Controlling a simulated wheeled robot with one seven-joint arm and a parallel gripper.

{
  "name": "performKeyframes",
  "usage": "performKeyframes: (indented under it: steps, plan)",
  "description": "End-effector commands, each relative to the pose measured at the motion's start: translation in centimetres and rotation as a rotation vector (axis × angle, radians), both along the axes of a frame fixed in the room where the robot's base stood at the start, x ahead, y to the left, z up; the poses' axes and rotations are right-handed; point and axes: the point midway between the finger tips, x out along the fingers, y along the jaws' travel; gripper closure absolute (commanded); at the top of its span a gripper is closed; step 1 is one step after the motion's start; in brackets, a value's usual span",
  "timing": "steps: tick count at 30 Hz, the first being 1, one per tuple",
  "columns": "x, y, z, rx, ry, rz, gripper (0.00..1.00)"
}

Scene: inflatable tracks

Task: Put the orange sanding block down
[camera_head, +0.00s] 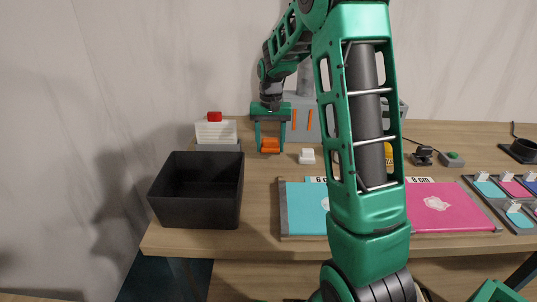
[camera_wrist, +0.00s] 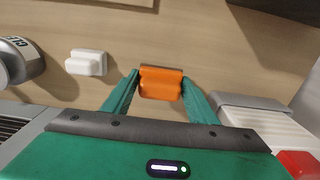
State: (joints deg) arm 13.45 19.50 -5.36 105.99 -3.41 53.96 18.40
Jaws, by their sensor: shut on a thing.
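The orange sanding block (camera_head: 270,146) is between the two fingers of my gripper (camera_head: 270,140), at the back left of the wooden table. In the wrist view the orange block (camera_wrist: 161,82) sits between the green fingertips of my gripper (camera_wrist: 160,88), which are shut on it. The wooden table (camera_wrist: 130,30) shows beneath it. I cannot tell whether the block touches the table or hangs just above it.
A white block (camera_head: 307,156) lies right of the gripper. A black bin (camera_head: 194,216) stands in front left. A white box with a red top (camera_head: 215,131) stands left of the gripper. Teal (camera_head: 306,208) and pink (camera_head: 452,210) panels lie in front. My arm hides part of the table.

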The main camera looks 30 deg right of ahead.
Motion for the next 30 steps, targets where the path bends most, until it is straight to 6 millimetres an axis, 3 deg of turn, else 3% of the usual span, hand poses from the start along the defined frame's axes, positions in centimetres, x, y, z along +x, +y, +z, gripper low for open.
performKeyframes:
  steps: [10,25,26,27,30]
  plan:
    - [0.0,0.0,-3.6,0.000,0.001,0.000,0.68]
    - [0.0,0.0,-4.4,0.000,0.000,0.000,0.68]
    - [0.0,0.0,-4.4,0.000,0.000,0.000,0.42]
    - [0.0,0.0,-4.5,0.001,0.001,0.000,0.33]
    - [-0.1,-0.1,-4.5,0.000,0.004,-0.002,0.29]
